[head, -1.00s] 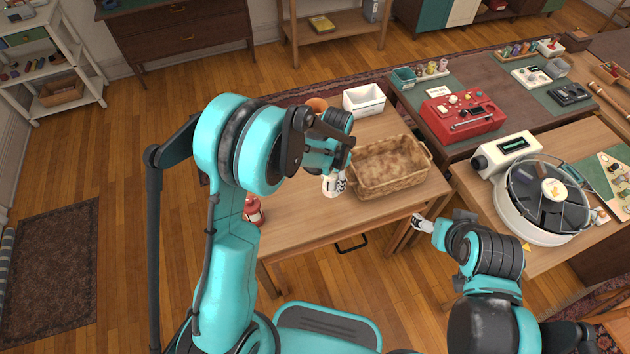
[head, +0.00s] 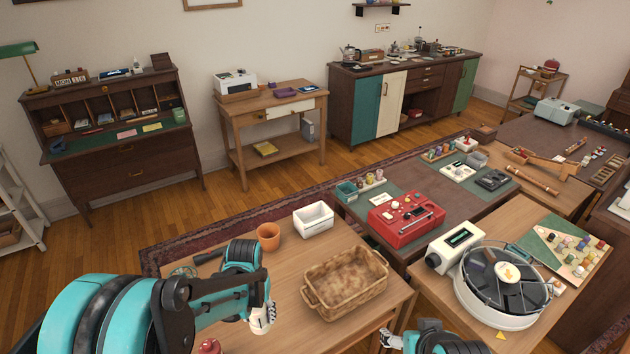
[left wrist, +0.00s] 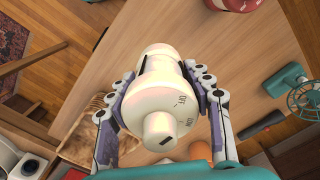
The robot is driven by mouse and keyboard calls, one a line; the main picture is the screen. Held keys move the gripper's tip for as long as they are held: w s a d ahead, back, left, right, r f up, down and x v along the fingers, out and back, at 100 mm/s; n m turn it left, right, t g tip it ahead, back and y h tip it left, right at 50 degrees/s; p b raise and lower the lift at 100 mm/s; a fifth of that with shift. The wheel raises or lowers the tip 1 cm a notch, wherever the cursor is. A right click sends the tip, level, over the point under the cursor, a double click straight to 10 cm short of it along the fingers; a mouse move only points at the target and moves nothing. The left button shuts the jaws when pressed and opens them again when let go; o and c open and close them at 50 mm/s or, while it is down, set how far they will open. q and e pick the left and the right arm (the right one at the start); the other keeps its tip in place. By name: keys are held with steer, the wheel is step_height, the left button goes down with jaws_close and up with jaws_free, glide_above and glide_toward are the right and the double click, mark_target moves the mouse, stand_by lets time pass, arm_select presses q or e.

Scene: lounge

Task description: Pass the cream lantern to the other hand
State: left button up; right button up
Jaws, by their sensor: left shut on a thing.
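The cream lantern (left wrist: 160,92) fills the middle of the left wrist view, with "OFF" and "LOW" marks and a round knob facing the camera. My left gripper (left wrist: 163,84) is shut on it, one finger on each side. In the head view my left gripper (head: 262,318) is over the wooden table (head: 285,270), left of the wicker basket; the lantern is hard to tell from the pale fingers there. My right gripper (head: 390,340) shows only partly at the bottom edge, near the table's front right corner and apart from the lantern. Its opening is unclear.
The wicker basket (head: 345,284), a white bin (head: 313,219) and a terracotta pot (head: 268,237) stand on the table. A red object (head: 208,346) is at the bottom edge. To the right are a red device (head: 405,218) and a round turntable-like machine (head: 505,285).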

arm_select(q)
steer(key=shift+s+a, duration=0.2)
steer(key=shift+a, duration=0.1)
arm_select(e)
steer(key=w+a+r+m+y, duration=0.2)
steer(key=w+a+m+y, duration=0.4)
steer(key=m, duration=0.6)
steer(key=w+a+r+m+y, duration=0.3)
steer(key=w+a+m+y, duration=0.4)
steer(key=m, duration=0.5)
arm_select(q)
steer(key=w+d+r+m, duration=0.2)
steer(key=d+r+m, duration=0.2)
steer(key=d+r, duration=0.1)
steer(key=w+d+r+m, duration=0.2)
steer(key=d+r+m, duration=0.3)
steer(key=d, duration=0.3)
steer(key=shift+w+r, duration=0.35)
steer(key=shift+r, duration=0.45)
arm_select(e)
steer(key=shift+h, duration=0.7)
steer(key=x, duration=0.3)
steer(key=s+x, duration=0.1)
steer(key=x, duration=0.3)
steer(key=s+a+x, duration=0.1)
steer(key=x, duration=0.3)
steer(key=shift+s+a+f, duration=0.15)
steer(key=shift+a+f, duration=0.1)
steer(key=shift+f, duration=0.1)
